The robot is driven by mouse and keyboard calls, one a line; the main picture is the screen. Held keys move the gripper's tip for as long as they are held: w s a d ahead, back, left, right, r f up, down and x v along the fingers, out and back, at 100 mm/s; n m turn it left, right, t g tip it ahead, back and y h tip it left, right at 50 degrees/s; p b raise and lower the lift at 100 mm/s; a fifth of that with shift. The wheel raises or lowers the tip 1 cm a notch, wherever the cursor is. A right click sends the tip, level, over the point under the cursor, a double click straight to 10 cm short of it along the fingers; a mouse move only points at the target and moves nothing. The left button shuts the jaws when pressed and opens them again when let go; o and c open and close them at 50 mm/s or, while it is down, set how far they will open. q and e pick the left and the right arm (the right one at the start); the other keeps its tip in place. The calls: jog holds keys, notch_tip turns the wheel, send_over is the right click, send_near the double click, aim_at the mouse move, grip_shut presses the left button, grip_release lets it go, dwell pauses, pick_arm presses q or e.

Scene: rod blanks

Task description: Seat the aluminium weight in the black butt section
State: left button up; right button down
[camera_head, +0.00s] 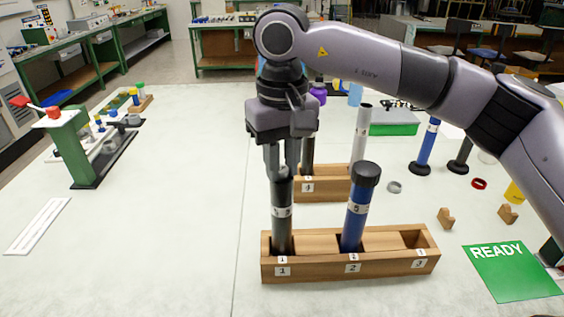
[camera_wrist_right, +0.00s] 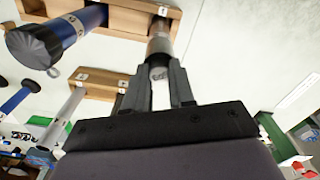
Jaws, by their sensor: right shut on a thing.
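The black butt section (camera_head: 282,230) stands upright in slot 1 of the front wooden rack (camera_head: 310,268), with a light numbered band near its top. My right gripper (camera_head: 282,170) points straight down over the tube's mouth. In the wrist view its fingers (camera_wrist_right: 159,78) are closed around a small pale metal piece, which appears to be the aluminium weight (camera_wrist_right: 158,72). The weight is in line with the end of the butt section (camera_wrist_right: 160,42). The fingers hide much of it, and I cannot tell how far it is inside the tube. My left gripper is out of view.
A blue tube with a black cap (camera_head: 358,205) stands in slot 2, close to the right of the gripper; slot 3 is empty. A second wooden rack (camera_head: 325,187) stands behind. A green READY card (camera_head: 512,272) lies at right.

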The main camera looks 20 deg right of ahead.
aim_at(282, 168)
jog(key=shift+s+f+b, duration=0.2)
jog(key=shift+f+b, duration=0.25)
jog(key=shift+f, duration=0.7)
jog(key=c, duration=1)
grip_release()
jog(key=shift+a, duration=0.15)
jog(key=shift+o, duration=0.2)
jog(key=shift+r+p, duration=0.45)
jog(key=shift+r, duration=0.2)
notch_tip(282, 168, up, 12)
jog(key=shift+w+d+r, duration=0.15)
jog(key=shift+w+d, duration=0.05)
jog(key=shift+w, duration=0.1)
